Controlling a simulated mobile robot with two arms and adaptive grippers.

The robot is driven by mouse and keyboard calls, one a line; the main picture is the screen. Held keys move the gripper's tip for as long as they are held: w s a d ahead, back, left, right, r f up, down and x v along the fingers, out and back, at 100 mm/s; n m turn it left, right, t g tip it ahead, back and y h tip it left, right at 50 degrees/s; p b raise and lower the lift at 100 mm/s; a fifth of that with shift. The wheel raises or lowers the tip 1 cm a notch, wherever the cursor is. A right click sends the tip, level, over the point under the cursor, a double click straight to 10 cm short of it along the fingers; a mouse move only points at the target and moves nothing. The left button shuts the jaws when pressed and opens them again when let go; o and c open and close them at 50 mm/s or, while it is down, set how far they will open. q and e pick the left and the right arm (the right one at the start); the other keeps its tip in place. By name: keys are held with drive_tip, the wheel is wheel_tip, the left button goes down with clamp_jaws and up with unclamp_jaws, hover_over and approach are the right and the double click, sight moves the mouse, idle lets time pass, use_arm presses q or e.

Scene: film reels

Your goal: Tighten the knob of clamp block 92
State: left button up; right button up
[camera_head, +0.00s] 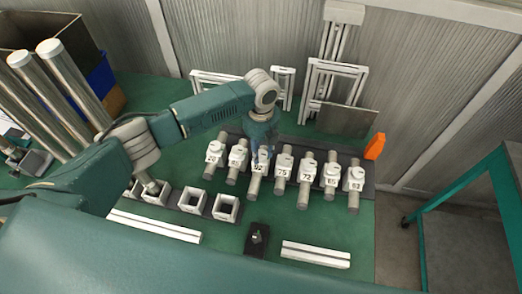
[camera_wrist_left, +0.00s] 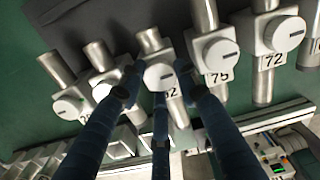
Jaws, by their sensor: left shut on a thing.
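Clamp block 92 (camera_head: 258,167) is a white block on a metal rod, third from the left in a row of numbered blocks. Its round white knob (camera_wrist_left: 160,75) with a dark slot mark faces the left wrist camera. My left gripper (camera_head: 262,148) reaches down to this block from above. In the left wrist view, the dark fingers of my left gripper (camera_wrist_left: 157,84) surround the knob of block 92 and are shut on it. The fingers partly hide the label and the neighbouring block at left. My right gripper is not in view.
Block 75 (camera_head: 284,167) stands close on the right, and block 72 (camera_head: 306,175) beyond it. Square white sockets (camera_head: 226,207), a black fixture (camera_head: 257,240) and white rails (camera_head: 316,254) lie in front. An orange piece (camera_head: 375,146) stands at the right end.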

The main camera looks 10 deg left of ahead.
sight(261, 154)
use_arm(q)
drive_tip(key=shift+w+r, duration=0.1)
drive_tip(key=shift+r, duration=0.05)
drive_tip(key=o, duration=1.1)
drive_tip(key=shift+o, duration=0.2)
wheel_tip(261, 154, up, 12)
